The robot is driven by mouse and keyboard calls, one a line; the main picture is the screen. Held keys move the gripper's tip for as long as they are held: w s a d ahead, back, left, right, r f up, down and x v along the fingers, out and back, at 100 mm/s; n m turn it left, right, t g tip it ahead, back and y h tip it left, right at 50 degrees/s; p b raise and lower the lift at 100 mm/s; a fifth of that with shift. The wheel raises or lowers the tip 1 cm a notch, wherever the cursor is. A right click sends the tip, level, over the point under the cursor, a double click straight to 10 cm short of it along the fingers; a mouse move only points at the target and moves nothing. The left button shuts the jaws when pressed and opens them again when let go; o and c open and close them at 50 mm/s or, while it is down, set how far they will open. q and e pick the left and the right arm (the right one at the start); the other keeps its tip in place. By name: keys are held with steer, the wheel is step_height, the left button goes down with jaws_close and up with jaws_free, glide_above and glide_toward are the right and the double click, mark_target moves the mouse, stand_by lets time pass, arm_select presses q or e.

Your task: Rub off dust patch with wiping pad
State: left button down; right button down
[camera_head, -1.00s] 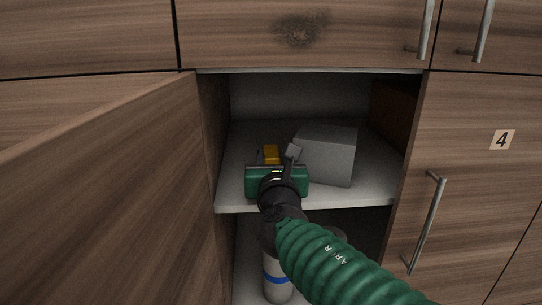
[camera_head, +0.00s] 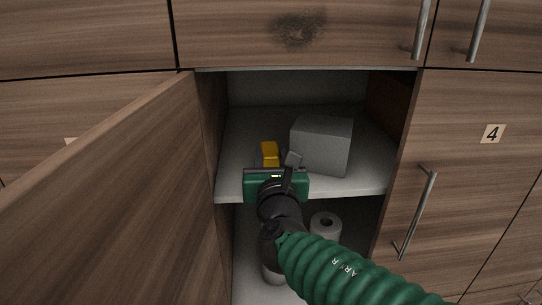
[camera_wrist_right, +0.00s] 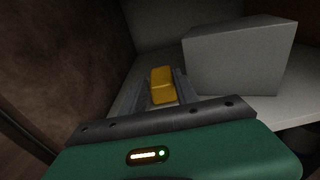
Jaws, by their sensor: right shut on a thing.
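The dust patch (camera_head: 298,29) is a dark round smudge on the wooden drawer front above the open cupboard. The wiping pad appears to be the yellow block (camera_head: 270,154). It also shows between the fingers in the right wrist view (camera_wrist_right: 162,84). My right gripper (camera_head: 276,162) has a green body and is shut on this yellow block at the front of the upper shelf, left of a grey box. Whether the block touches the shelf is unclear. My left gripper is not in view.
The grey box (camera_head: 322,145) stands on the upper shelf (camera_head: 350,184), close to the right of my gripper. An open wooden door (camera_head: 110,215) blocks the left side. A white roll (camera_head: 325,226) stands below. Handles (camera_head: 414,215) stick out at the right.

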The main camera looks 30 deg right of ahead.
step_height(320, 180, up, 6)
steer(key=p, duration=0.5)
step_height(320, 180, up, 3)
steer(key=p, duration=0.3)
stand_by(0.5)
steer(key=shift+f, duration=0.15)
